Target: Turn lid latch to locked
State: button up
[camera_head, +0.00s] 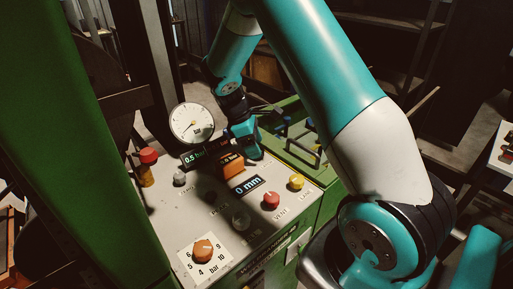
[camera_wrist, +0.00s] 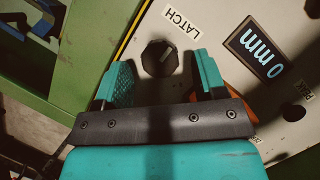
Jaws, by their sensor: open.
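The lid latch is a dark round knob (camera_wrist: 160,58) on the pale panel, beside a label reading LATCH (camera_wrist: 182,22) in the wrist view. My gripper (camera_wrist: 163,75) is open, with one teal finger on each side of the knob. The fingers look apart from the knob, and I cannot tell how far above the panel they are. In the head view my gripper (camera_head: 243,136) is at the far edge of the panel, and the latch knob is hidden behind it.
An orange part (camera_head: 232,165) sits on the panel close to my gripper. A 0 mm display (camera_head: 248,190), a red knob (camera_head: 271,200), a yellow knob (camera_head: 296,181) and a pressure gauge (camera_head: 191,123) are nearby. A green tray with handles (camera_head: 292,147) adjoins on the right.

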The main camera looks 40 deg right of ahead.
jog(key=shift+x, duration=0.9)
jog(key=shift+c, duration=0.4)
jog(key=c, duration=0.8)
